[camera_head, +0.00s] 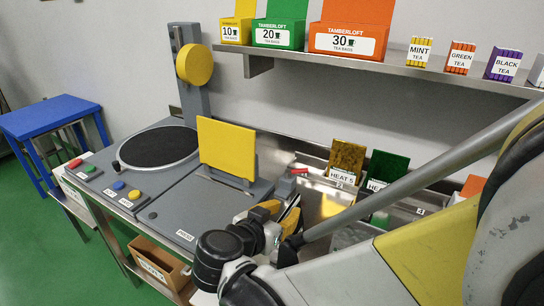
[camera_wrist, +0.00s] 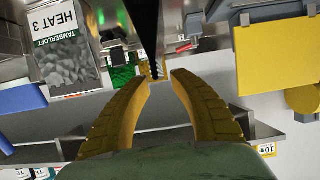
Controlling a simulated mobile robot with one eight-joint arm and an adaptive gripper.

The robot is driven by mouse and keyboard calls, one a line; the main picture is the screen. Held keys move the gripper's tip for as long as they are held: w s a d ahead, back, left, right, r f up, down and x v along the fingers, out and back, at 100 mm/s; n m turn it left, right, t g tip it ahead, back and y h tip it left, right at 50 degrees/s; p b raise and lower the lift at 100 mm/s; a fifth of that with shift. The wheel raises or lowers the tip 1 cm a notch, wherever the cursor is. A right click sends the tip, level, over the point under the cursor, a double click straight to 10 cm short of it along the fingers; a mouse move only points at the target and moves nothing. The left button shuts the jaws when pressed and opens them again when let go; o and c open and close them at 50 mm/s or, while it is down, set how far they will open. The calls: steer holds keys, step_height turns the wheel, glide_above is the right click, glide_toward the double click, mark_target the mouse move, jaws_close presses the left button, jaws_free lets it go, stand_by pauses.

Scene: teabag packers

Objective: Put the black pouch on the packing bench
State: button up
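My gripper (camera_head: 276,211) is above the front part of the steel bench (camera_head: 322,206), right of the yellow plate. In the wrist view its two curved yellow fingers (camera_wrist: 159,78) close in on a thin dark shape, the black pouch (camera_wrist: 148,28), seen nearly edge-on. The pouch appears pinched at the fingertips and extends away from them. In the head view the dark pouch (camera_head: 291,217) shows as a narrow sliver beside the yellow fingers; its face and label are hidden. No sign marks which surface is the packing bench.
A press with a yellow plate (camera_head: 226,147) and a round turntable (camera_head: 158,147) stand left. Bins with gold (camera_head: 346,160) and green pouches are behind. A shelf (camera_head: 390,67) holds tea boxes. A blue table (camera_head: 48,115) at far left has a bare top. A cardboard box (camera_head: 159,264) sits below.

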steer(key=p+v, duration=0.3)
steer(key=v, duration=0.7)
steer(key=s+d+n+g+y, duration=0.2)
steer(key=s+d+n+y, duration=0.1)
steer(key=d, duration=0.5)
steer(key=s+d+n+g+y, duration=0.2)
steer(key=s+d+n+y, duration=0.1)
steer(key=d, duration=0.6)
steer(key=shift+s+d+f+n+y+b, duration=0.2)
steer(key=shift+s+f+n+y+b, duration=0.15)
steer(key=shift+y, duration=0.35)
